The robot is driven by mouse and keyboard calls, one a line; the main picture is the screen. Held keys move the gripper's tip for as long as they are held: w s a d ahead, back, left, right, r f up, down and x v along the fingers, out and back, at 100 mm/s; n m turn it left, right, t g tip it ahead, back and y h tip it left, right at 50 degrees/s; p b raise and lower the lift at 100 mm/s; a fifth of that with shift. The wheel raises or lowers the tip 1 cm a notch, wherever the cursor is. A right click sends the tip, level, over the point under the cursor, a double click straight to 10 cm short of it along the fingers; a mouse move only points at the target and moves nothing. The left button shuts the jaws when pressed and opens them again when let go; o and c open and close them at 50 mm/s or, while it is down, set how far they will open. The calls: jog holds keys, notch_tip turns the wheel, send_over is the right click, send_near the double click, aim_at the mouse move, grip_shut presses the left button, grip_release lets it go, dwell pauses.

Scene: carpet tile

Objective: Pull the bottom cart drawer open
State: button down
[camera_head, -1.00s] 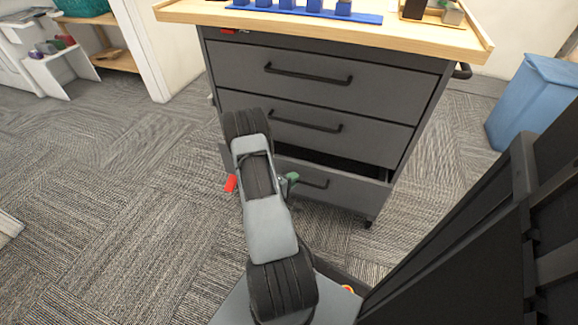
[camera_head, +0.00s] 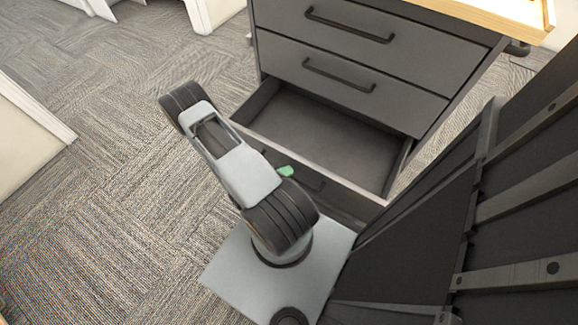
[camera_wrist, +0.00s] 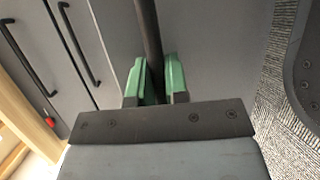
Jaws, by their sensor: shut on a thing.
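The bottom drawer (camera_head: 325,138) of the grey cart stands well out from the cart front, and its empty inside shows in the head view. Its dark bar handle (camera_wrist: 149,40) runs between the green fingers of my gripper (camera_wrist: 155,82) in the wrist view. My gripper is shut on this handle. In the head view one green fingertip (camera_head: 286,171) shows by the drawer front, and my arm hides the left part of the front and most of the handle.
The middle drawer (camera_head: 395,92) and the upper drawer (camera_head: 425,48) are closed. The wooden cart top (camera_head: 515,12) is at the upper right. Carpet (camera_head: 90,190) is clear on the left. A pale panel (camera_head: 25,140) stands at the far left.

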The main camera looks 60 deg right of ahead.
jog(key=shift+a, duration=0.1)
jog(key=c, duration=1.1)
grip_release()
jog(key=shift+w, duration=0.1)
jog(key=p+v, duration=0.3)
jog(key=v, duration=1)
jog(key=shift+a+r, duration=0.15)
jog(key=shift+a, duration=0.25)
